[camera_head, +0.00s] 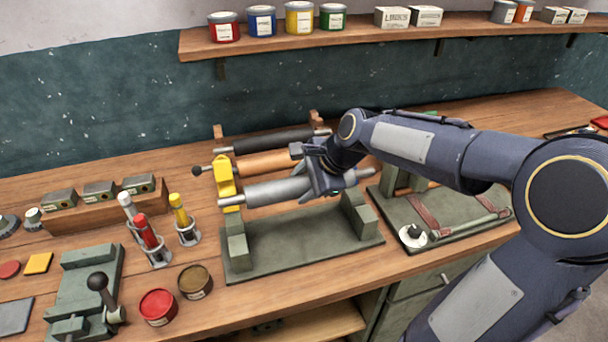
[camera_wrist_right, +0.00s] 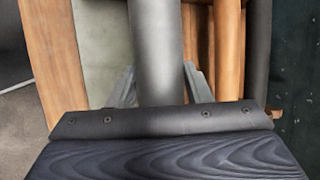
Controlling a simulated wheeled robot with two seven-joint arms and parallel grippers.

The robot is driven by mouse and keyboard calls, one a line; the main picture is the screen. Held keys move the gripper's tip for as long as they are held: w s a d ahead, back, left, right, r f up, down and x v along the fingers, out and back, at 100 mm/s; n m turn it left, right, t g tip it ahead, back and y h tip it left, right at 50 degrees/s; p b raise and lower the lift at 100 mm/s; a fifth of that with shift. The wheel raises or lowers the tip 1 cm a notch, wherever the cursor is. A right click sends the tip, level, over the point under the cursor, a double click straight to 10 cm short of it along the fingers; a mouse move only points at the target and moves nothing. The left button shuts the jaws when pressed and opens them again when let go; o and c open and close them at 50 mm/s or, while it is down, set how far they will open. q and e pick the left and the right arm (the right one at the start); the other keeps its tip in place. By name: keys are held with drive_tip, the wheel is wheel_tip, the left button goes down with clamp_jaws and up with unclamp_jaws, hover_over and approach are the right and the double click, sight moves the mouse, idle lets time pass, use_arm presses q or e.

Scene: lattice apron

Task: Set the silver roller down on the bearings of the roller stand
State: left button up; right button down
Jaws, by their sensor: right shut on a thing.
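The silver roller (camera_head: 268,190) is a grey cylinder with thin shaft ends. My right gripper (camera_head: 323,182) is shut around it, right of its middle, and hides part of it. In the right wrist view the roller (camera_wrist_right: 157,45) runs between the two fingers (camera_wrist_right: 160,88). The roller stand (camera_head: 298,245) is a green base plate with a left bearing block (camera_head: 238,250) and a right bearing block (camera_head: 361,218). The roller appears above and behind these blocks, roughly along their line; contact with them is not visible. My left gripper is not in view.
Behind are a black roller (camera_head: 275,140) and an orange-brown roller (camera_head: 262,164) on a rack. A yellow piece (camera_head: 224,177) stands by the roller's left end. Tubes in holders (camera_head: 150,240) and open tins (camera_head: 158,306) are left. A green tray (camera_head: 455,225) is right.

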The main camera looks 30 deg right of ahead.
drive_tip(key=shift+w+f+b, duration=0.1)
drive_tip(key=shift+f+b, duration=3.65)
drive_tip(key=shift+f, duration=0.85)
